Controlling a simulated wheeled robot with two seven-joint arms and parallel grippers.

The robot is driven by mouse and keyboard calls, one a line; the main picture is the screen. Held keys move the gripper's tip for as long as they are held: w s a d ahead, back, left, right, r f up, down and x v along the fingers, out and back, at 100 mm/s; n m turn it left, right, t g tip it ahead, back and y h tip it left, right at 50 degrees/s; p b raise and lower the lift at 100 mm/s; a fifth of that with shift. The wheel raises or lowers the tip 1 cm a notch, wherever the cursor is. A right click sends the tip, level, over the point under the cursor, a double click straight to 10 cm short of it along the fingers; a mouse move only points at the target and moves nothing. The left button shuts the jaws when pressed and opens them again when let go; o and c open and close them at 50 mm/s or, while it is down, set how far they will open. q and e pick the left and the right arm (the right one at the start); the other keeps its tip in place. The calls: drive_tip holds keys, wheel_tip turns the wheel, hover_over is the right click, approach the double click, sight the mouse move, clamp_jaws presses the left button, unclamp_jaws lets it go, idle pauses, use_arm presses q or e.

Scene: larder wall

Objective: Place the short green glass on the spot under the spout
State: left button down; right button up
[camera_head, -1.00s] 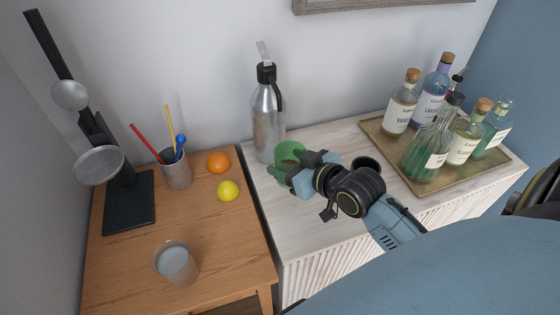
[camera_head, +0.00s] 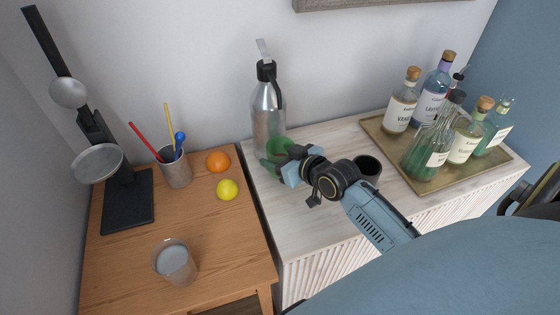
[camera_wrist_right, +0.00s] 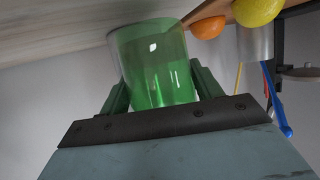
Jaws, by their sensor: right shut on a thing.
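The short green glass (camera_head: 280,146) is at the back left of the white cabinet, right in front of the silver bottle (camera_head: 268,118). The bottle has a black head with a dark spout (camera_head: 279,93) hanging on its right side, above the glass. My right gripper (camera_head: 277,160) is shut around the glass, which also shows between the two fingers in the right wrist view (camera_wrist_right: 157,68). The glass looks close to the cabinet top; I cannot tell whether it touches. The gripper and glass hide the surface below the spout. My left gripper is not in view.
A black cup (camera_head: 368,166) stands right of my right wrist. A tray (camera_head: 395,152) of several bottles is farther right. The wooden table (camera_head: 215,245) at left bears an orange (camera_head: 218,161), a lemon (camera_head: 227,190), a pen cup (camera_head: 176,168) and a clear glass (camera_head: 173,262).

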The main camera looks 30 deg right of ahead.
drive_tip(key=shift+f, duration=0.75)
drive_tip(key=shift+w+f, duration=0.2)
drive_tip(key=shift+f, duration=0.05)
drive_tip(key=o, duration=1.2)
drive_tip(key=shift+f, duration=0.15)
drive_tip(key=p+v, duration=0.1)
drive_tip(key=v, duration=1.1)
